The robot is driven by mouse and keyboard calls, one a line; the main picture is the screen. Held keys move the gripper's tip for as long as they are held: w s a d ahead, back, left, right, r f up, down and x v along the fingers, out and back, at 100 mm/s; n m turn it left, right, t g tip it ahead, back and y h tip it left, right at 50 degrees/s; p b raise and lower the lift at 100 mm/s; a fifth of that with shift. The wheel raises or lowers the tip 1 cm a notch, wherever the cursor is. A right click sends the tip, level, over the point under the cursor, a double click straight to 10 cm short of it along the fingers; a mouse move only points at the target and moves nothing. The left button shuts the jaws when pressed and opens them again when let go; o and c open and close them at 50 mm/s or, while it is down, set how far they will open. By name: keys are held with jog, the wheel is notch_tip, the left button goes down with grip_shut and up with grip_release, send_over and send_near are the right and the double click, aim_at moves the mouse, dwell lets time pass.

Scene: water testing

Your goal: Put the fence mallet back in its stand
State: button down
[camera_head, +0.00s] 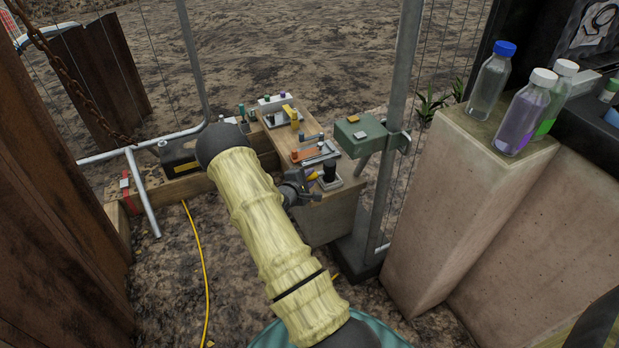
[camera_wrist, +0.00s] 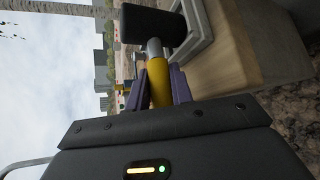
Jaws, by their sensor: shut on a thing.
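The fence mallet has a black head (camera_head: 329,171), a short metal neck and a yellow handle (camera_wrist: 159,88). My gripper (camera_head: 309,183) is shut on the yellow handle; its purple fingers (camera_wrist: 160,84) lie on both sides of it in the wrist view. A pale grey square stand (camera_head: 328,184) sits on the front end of the wooden bench. The black head is over or in this stand in the head view. In the wrist view the head is close beside the stand's grey rim (camera_wrist: 203,30); I cannot tell whether they touch.
The bench (camera_head: 326,217) also holds an orange-and-grey tool tray (camera_head: 312,153) and a white rack (camera_head: 275,103). A green box (camera_head: 360,135) is clamped to a fence post (camera_head: 398,100) just right of the gripper. Bottles (camera_head: 522,112) stand on a concrete block at right.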

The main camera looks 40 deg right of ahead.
jog(key=c, duration=1.1)
grip_release()
jog(key=shift+c, duration=0.2)
jog(key=p+v, duration=0.4)
jog(key=v, duration=1.3)
jog(key=shift+r, duration=0.25)
jog(key=shift+a, duration=0.15)
